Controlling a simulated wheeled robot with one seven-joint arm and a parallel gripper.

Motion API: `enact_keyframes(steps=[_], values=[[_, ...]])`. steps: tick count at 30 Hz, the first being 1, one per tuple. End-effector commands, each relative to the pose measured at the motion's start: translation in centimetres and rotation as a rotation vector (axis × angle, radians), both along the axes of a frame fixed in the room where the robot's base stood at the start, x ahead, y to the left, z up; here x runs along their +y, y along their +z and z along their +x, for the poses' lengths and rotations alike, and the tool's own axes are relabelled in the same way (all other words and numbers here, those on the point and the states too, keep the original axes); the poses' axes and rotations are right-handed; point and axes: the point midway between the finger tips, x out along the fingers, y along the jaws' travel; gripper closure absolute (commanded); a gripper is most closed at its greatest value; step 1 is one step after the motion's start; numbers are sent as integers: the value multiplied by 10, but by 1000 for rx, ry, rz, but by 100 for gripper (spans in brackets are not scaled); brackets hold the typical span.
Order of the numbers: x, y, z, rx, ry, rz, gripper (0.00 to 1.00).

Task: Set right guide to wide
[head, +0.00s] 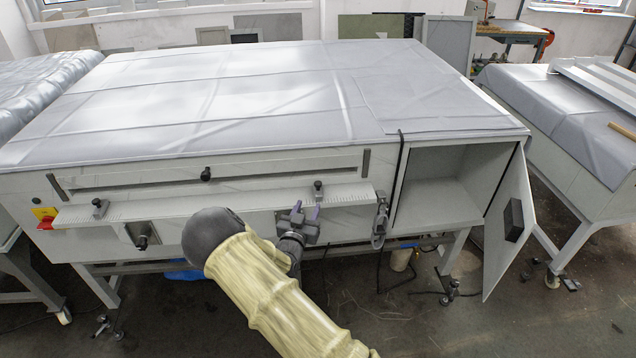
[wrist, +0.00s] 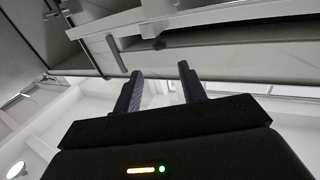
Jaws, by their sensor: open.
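The right guide (head: 318,189) is a small dark block with a knob on the feed shelf (head: 240,203) of the plate processor, toward the right of its scale. The left guide (head: 100,208) is a similar block near the shelf's left end. My gripper (head: 306,210) is open and empty, just in front of the shelf's front edge. Its right finger is close below the right guide; I cannot tell whether they touch. In the wrist view, my gripper's two fingers (wrist: 160,82) stand apart, with a pale block and a dark knob beyond them, probably the right guide (wrist: 154,28).
A cabinet door (head: 508,225) hangs open at the right of the machine. A grey bracket (head: 380,220) sits at the shelf's right end. A clamp handle (head: 141,241) and a red switch (head: 46,223) are at the left.

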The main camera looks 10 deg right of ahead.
Motion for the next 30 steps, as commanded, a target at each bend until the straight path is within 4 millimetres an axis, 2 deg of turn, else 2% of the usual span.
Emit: enact_keyframes(steps=[9,18,24,30], values=[[-27,1,50,-1,-1,0,59],[-48,1,91,0,-1,0,59],[-56,0,106,1,0,0,59],[-57,0,109,0,0,0,59]])
